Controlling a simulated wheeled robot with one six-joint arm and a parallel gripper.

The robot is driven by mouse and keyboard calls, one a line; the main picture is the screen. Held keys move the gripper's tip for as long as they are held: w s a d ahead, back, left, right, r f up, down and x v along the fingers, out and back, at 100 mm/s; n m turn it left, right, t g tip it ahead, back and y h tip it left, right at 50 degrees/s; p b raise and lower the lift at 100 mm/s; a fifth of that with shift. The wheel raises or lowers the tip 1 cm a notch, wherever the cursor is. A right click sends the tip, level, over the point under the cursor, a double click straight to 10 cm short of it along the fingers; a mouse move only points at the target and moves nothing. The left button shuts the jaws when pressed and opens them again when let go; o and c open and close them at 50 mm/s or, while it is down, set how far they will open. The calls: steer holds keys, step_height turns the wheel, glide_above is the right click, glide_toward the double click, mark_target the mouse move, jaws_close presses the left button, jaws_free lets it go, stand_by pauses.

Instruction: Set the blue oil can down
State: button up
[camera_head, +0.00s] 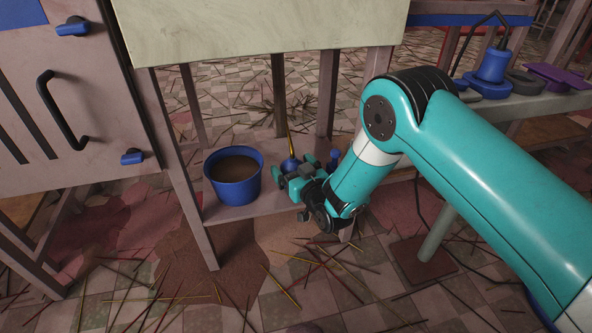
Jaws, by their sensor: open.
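The blue oil can (289,164), with a thin brass-coloured spout pointing up, is upright at the low wooden shelf (232,211), right of the blue bucket. My gripper (294,171) is open right at the can, on its near side, and hides its lower part. Whether the fingers still touch the can, and how its base meets the shelf, is hidden by the gripper.
The blue bucket (234,191) of brown material stands left of the can. A small blue object (335,157) shows behind my wrist. Table legs (279,95) frame the shelf, and a pale tabletop (262,30) lies above. Incense sticks litter the floor.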

steer(key=p+v, duration=0.2)
steer(key=v, duration=0.9)
step_height(320, 180, up, 13)
steer(key=d+m+g+h, duration=0.2)
steer(key=g+h, duration=0.1)
steer(key=g, duration=0.2)
steer(key=s+d+r+n+g, duration=0.1)
steer(key=s+d+r+g, duration=0.2)
steer(key=s, duration=0.6)
steer(key=s+d+r+n+g+h, duration=0.1)
steer(key=s+d+r+g, duration=0.2)
steer(key=s+r, duration=0.3)
steer(key=s+d+r+g+h, duration=0.1)
steer(key=s+d+r+g, duration=0.2)
steer(key=s, duration=0.8)
steer(key=shift+s+d+r+n+g+p, duration=0.3)
steer(key=shift+s+d+r+n+g, duration=0.1)
steer(key=shift+r+g, duration=0.4)
steer(key=shift+r, duration=0.15)
